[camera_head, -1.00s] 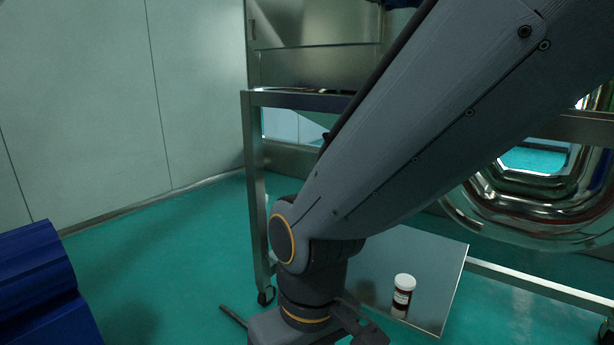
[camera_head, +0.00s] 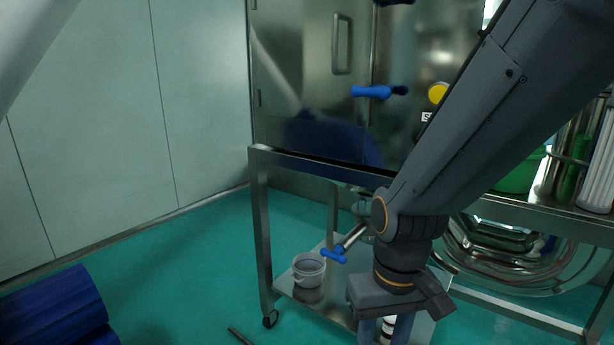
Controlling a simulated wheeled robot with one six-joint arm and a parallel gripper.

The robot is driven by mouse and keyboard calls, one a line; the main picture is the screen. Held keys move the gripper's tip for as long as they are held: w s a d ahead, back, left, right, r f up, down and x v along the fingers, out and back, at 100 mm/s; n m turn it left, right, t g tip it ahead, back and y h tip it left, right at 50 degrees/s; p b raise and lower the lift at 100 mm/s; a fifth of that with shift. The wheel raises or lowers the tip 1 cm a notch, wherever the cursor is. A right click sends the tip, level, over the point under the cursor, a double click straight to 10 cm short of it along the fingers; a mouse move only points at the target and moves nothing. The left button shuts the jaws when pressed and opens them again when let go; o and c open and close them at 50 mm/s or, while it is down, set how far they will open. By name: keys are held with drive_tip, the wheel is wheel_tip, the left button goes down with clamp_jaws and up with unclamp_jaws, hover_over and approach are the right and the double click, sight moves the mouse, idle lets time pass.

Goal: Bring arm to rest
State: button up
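My arm comes in from the upper right and bends down at its wrist. My gripper (camera_head: 386,332) hangs low at the bottom of the picture in front of the cart, pointing down. Its fingers are apart; the tips are cut off by the bottom edge. A white and dark red bottle (camera_head: 388,327) shows between the fingers, partly hidden by them. It seems to stand on the lower shelf behind, but its exact depth is unclear.
A steel cart (camera_head: 262,225) stands ahead. Its lower shelf holds a grey bucket (camera_head: 309,268) and a blue-handled tool (camera_head: 336,255). A green container (camera_head: 520,175) is on top at right. Dark blue rolls (camera_head: 55,305) lie lower left.

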drive_tip(key=s+d+r+m+p, duration=0.2)
drive_tip(key=d+r+p, duration=0.5)
drive_tip(key=r+p, duration=0.1)
drive_tip(key=shift+r, duration=0.15)
